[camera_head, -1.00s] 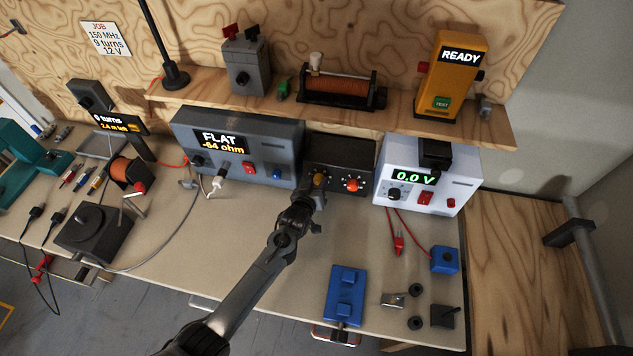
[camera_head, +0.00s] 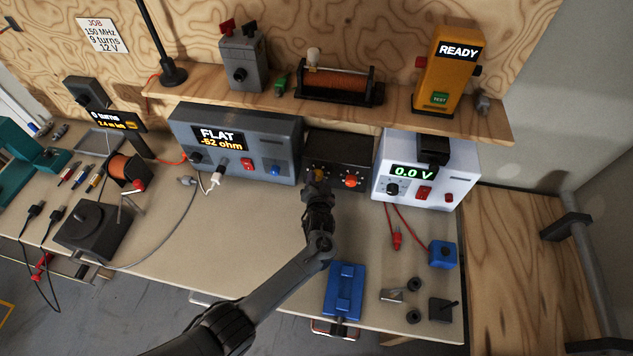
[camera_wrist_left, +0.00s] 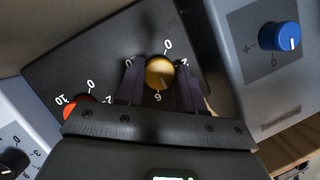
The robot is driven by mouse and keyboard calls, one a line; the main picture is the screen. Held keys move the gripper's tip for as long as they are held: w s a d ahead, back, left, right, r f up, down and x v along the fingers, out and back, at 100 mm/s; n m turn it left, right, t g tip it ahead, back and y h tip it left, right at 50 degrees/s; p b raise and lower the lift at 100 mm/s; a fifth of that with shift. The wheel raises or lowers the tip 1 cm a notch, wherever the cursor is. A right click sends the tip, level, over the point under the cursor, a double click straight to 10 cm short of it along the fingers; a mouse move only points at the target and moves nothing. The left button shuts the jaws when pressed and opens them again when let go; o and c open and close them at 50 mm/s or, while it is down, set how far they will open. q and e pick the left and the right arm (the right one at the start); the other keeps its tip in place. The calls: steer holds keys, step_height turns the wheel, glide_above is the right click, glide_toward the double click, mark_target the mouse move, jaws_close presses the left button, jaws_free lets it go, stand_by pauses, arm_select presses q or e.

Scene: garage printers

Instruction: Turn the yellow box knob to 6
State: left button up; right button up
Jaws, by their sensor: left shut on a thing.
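The yellow knob (camera_head: 319,175) is on the front of the black box (camera_head: 345,150), left of an orange-red knob (camera_head: 351,181). My left gripper (camera_head: 319,186) reaches the yellow knob from the front. In the left wrist view, my gripper (camera_wrist_left: 160,82) has a dark finger on each side of the yellow knob (camera_wrist_left: 160,72) and is shut on it. White numbers ring the knob: 0, 2 and 6 can be read, others are partly covered by the fingers. A small mark on the knob seems to point near the 6. My right gripper is not in view.
The grey FLAT unit (camera_head: 285,135), with a blue knob (camera_wrist_left: 287,36), stands left of the black box. The white supply (camera_head: 455,165), reading 0.0 V, stands close on the right. A blue fixture (camera_head: 343,290) lies in front. A shelf (camera_head: 400,115) is above.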

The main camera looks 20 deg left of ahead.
arm_select(q)
steer(key=shift+d+f+m+y+b, duration=0.1)
steer(key=shift+f+m+y+b, duration=0.1)
steer(key=shift+m+y+b, duration=0.7)
steer(key=shift+m+t, duration=0.3)
steer(key=shift+m, duration=0.5)
steer(key=shift+r, duration=0.1)
steer(key=o, duration=1)
steer(key=shift+o, duration=0.2)
steer(key=shift+s+d+r, duration=0.1)
steer(key=shift+s+d, duration=0.1)
steer(key=shift+s, duration=0.15)
steer(key=p+v, duration=0.1)
steer(key=v, duration=0.9)
steer(key=shift+p, duration=0.35)
